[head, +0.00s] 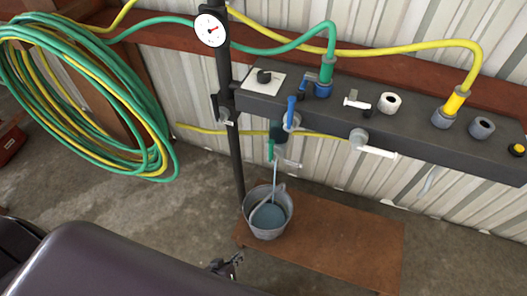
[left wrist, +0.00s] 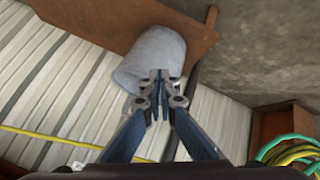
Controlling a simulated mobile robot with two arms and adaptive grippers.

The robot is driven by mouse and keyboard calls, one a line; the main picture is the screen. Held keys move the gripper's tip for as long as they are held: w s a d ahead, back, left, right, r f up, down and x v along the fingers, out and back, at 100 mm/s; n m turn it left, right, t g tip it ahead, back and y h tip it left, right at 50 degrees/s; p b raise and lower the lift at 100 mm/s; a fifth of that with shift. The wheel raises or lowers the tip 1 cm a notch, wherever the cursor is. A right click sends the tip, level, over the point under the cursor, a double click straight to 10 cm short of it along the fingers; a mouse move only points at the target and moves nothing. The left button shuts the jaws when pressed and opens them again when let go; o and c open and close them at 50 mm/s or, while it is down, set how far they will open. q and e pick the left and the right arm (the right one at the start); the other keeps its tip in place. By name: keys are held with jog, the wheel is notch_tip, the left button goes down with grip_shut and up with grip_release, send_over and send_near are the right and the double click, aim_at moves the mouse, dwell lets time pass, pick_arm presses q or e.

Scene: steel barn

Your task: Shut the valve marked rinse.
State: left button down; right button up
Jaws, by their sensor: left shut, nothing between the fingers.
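A dark manifold box (head: 418,128) on the wall bears several valves. A blue lever (head: 291,110) sits on its front left above a green-ended spout. A white lever (head: 377,152) sits further right on the front, lying nearly level. Another blue-handled valve (head: 311,82) and a small white-handled one (head: 355,102) are on top. I cannot read any marking, so I cannot tell which is rinse. My left gripper (head: 230,264) is low, well below the box, shut and empty; its fingers (left wrist: 158,78) show in the left wrist view. My right gripper is out of view.
A grey bucket (head: 282,227) with water stands on a brown board (head: 345,250); a pale stream falls into it. It also shows in the left wrist view (left wrist: 148,50). A dark post (head: 234,150) with a gauge (head: 211,30) and coiled hoses (head: 85,105) are left.

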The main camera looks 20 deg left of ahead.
aim_at(272, 151)
pick_arm(q)
jog(key=w+r+n+t+y, duration=0.1)
jog(key=w+r+n+t, duration=0.2)
jog(key=r, duration=0.7)
jog(key=w+a+r+n+t+y, duration=0.1)
jog(key=w+r+n+t, duration=0.2)
jog(key=w+r+n, duration=0.4)
jog(key=w+a+r+n+t+y, duration=0.1)
jog(key=w+r+n+t, duration=0.2)
jog(key=r, duration=1.1)
jog(key=w+n, duration=0.1)
jog(key=w, duration=0.2)
jog(key=shift+w+r+n, duration=0.15)
jog(key=shift+r+n, duration=0.1)
jog(key=shift+n, duration=0.15)
jog(key=shift+w, duration=0.1)
jog(key=w+a+b, duration=0.1)
jog(key=w+b, duration=0.1)
jog(key=w, duration=0.8)
jog(key=d, duration=0.2)
jog(key=s+d+p, duration=0.1)
jog(key=d, duration=0.1)
